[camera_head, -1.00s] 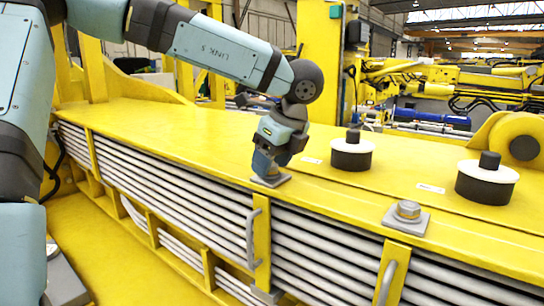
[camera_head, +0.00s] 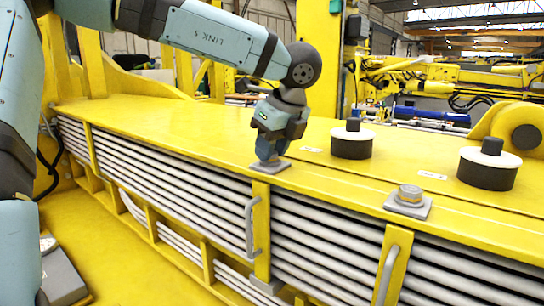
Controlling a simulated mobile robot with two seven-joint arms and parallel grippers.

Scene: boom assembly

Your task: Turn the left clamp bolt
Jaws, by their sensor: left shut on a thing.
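My left gripper (camera_head: 268,158) points down at the front edge of the yellow boom (camera_head: 180,130) top. It is shut on the left clamp bolt, which its fingers hide. Only the grey square base plate (camera_head: 272,167) of that bolt shows under the fingertips. A second clamp bolt (camera_head: 410,192) with a grey hex head stands free on its own square plate to the right. My right gripper is not in view.
Two black-and-white round pads (camera_head: 351,143) (camera_head: 488,168) with black knobs stand on the boom top, right of my gripper. Grey handles (camera_head: 250,228) (camera_head: 384,283) sit on yellow posts along the front, between stacked grey pipes (camera_head: 160,175). Yellow machinery stands behind.

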